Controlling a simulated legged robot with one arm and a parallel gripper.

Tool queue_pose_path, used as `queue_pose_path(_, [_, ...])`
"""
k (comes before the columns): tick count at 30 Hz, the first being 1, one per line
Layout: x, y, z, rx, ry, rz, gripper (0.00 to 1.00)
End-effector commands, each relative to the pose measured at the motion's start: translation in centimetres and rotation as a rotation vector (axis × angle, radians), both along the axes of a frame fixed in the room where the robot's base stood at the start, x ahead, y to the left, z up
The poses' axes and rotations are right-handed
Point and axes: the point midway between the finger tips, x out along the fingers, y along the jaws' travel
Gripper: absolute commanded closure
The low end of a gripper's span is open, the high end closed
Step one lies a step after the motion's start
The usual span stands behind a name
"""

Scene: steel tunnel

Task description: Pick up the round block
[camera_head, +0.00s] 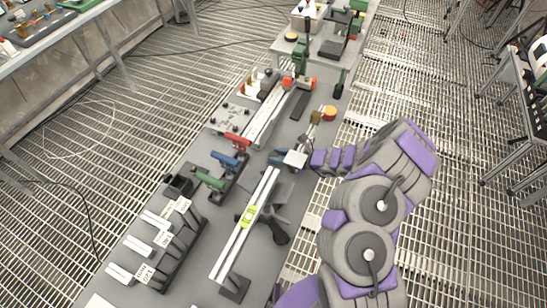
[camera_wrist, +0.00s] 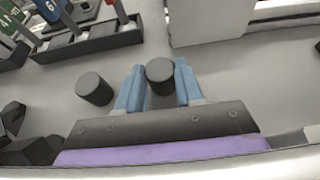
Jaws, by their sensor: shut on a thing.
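The round block (camera_wrist: 160,70) is a short dark grey cylinder in the wrist view. It sits between the two blue fingers of my gripper (camera_wrist: 160,86), which is shut on it. I cannot tell whether the block touches the table or is lifted. In the head view my gripper (camera_head: 279,158) is over the long grey table, and the block cannot be made out there. A second dark grey cylinder (camera_wrist: 93,88) stands just left of the fingers in the wrist view, apart from them.
Dark angular pieces (camera_wrist: 22,135) lie at the wrist view's left. Coloured handled tools (camera_head: 229,160) stand left of my gripper in the head view. A rail with a yellow-green level (camera_head: 249,215) lies nearer, and labelled blocks (camera_head: 165,238) stand at lower left.

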Motion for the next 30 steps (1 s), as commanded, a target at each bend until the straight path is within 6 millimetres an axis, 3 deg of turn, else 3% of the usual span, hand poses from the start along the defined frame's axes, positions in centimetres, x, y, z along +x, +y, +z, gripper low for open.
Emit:
queue_pose_path(5, [-0.01,-0.08,-0.05,-0.001,0.001,0.000,0.96])
queue_pose_path(30, [-0.53,-0.85,0.60,0.000,-0.001,0.000,0.97])
